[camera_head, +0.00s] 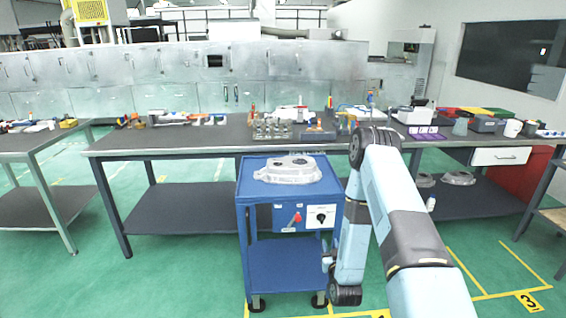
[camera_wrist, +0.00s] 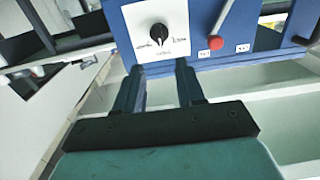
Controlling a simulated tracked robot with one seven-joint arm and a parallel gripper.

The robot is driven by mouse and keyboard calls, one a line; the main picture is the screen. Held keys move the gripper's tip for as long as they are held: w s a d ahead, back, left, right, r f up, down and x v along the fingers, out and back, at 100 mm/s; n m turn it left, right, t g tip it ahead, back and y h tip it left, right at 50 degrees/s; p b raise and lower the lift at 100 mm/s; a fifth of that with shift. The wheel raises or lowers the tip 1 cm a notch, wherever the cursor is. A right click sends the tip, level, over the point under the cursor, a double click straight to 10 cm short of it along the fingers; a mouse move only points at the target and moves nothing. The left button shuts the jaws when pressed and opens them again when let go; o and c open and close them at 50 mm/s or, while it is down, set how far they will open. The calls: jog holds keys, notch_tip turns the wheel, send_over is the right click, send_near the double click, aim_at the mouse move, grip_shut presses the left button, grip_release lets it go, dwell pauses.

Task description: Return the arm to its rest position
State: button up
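My arm (camera_head: 385,185) reaches up from the lower right of the head view, bends at a high elbow and drops down to the right of the blue cart (camera_head: 242,200). My gripper (camera_wrist: 159,68) is open and empty in the wrist view, its two dark fingers apart with a gap between them. The fingers point toward the cart's front panel, just below a white plate with a black rotary knob (camera_wrist: 158,32). A lever with a red ball end (camera_wrist: 216,43) is to the right of the fingers. In the head view my gripper is small and partly hidden beside the cart.
A metal casting (camera_head: 288,170) lies on the cart's top. A long workbench (camera_head: 190,140) with tools and parts stands behind it. More castings (camera_head: 458,178) lie on the bench's lower shelf at right. Green floor (camera_head: 180,270) is open to the left of the cart.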

jog(key=w+r+n+g, duration=0.1)
jog(key=w+r+g, duration=0.15)
jog(key=r, duration=0.85)
jog(key=w+r+g, duration=0.2)
jog(key=w+r, duration=0.1)
jog(key=r, duration=0.8)
jog(key=s+r+g, duration=0.2)
jog(key=s+r, duration=0.3)
jog(key=r, duration=0.4)
jog(key=s+r+g, duration=0.3)
jog(key=s+r, duration=0.8)
jog(key=s, duration=0.3)
jog(key=s+r+g, duration=0.1)
jog(key=s+r, duration=0.1)
jog(key=s, duration=0.8)
jog(key=s+r+m+g, duration=0.1)
jog(key=s+r, duration=0.2)
jog(key=s, duration=0.8)
jog(key=shift+s+d+r+g, duration=0.15)
jog(key=shift+d+g, duration=0.1)
jog(key=shift+g, duration=0.1)
